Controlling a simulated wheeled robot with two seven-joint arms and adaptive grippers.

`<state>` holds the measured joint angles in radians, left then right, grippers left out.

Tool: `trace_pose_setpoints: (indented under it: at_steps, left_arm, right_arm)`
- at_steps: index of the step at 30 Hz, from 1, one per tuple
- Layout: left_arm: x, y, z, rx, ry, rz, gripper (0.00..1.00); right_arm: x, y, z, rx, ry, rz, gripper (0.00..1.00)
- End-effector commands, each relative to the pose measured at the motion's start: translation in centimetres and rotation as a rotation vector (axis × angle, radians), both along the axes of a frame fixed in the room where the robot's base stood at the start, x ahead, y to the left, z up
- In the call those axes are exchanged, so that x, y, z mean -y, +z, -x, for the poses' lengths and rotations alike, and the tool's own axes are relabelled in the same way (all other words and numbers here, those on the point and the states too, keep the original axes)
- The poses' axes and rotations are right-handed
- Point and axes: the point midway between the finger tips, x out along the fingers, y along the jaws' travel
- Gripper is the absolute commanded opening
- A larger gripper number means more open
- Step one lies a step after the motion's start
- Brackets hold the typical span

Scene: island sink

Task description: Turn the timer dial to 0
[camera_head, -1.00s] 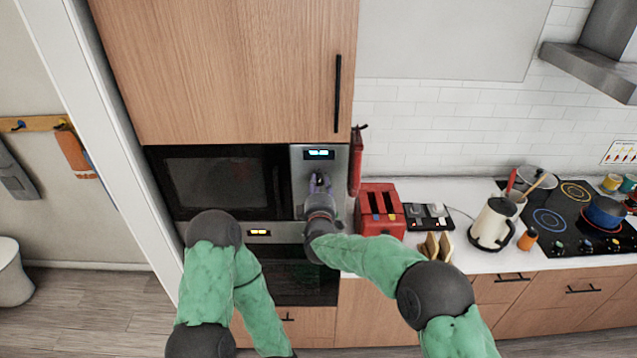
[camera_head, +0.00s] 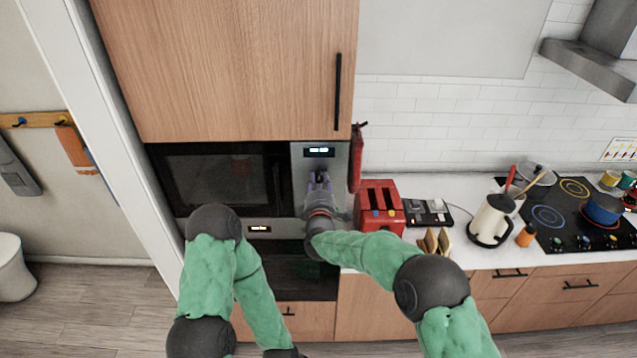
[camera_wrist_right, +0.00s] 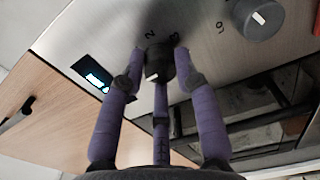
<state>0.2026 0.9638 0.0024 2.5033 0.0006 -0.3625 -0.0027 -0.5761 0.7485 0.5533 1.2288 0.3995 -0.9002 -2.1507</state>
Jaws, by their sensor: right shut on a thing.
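The microwave's control panel (camera_head: 341,161) is a silver strip with a lit display (camera_head: 319,152), right of the dark door. My right gripper (camera_head: 319,182) is at this panel, below the display, and hides the dial there in the head view. In the right wrist view a dark round dial (camera_wrist_right: 158,62) with a white mark sits between the purple fingers of my right gripper (camera_wrist_right: 160,75), which are shut on it. Printed digits partly show beside it; a "2" is readable. The white mark is on the dial's lower left in that view. My left gripper is out of view.
A second dial (camera_wrist_right: 258,18) sits on the same panel, apart from the fingers. A red fire extinguisher (camera_head: 356,160) hangs right of the panel. A red toaster (camera_head: 379,205) and a cream kettle (camera_head: 491,222) stand on the counter. An oven (camera_head: 290,272) is below.

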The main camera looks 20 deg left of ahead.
Motion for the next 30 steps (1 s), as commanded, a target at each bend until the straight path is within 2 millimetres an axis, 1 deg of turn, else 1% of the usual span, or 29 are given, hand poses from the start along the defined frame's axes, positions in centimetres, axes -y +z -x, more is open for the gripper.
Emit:
trace_pose_setpoints:
  at_steps: [1,2,3,5,6,15,20,23,30]
  left_arm:
    - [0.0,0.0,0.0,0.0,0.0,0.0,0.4]
    - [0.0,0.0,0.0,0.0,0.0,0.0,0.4]
    - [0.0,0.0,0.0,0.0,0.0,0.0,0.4]
    - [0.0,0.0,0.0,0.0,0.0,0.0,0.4]
    - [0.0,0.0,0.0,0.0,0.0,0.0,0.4]
    - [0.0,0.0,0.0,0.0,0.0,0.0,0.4]
    - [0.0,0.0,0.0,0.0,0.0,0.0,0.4]
    - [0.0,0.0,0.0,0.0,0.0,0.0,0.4]
    - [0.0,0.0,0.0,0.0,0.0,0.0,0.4]
  right_arm:
    - [0.3,-0.9,0.0,-0.015,-0.004,0.004,0.0]
    - [0.3,-0.9,0.0,-0.015,-0.004,0.004,0.0]
    - [0.3,-0.9,0.0,-0.015,-0.004,0.004,0.35]
    - [0.3,-0.9,0.0,-0.014,-0.004,0.004,0.52]
    - [0.3,-0.9,0.0,-0.013,-0.004,0.004,0.55]
    - [0.1,-0.3,0.0,-0.005,-0.002,0.0,0.55]
    - [0.4,-0.1,0.9,-0.003,-0.001,0.0,0.55]
    - [0.8,-0.1,2.2,-0.004,-0.001,0.0,0.55]
    - [2.1,-0.1,6.5,-0.005,-0.001,0.0,0.55]
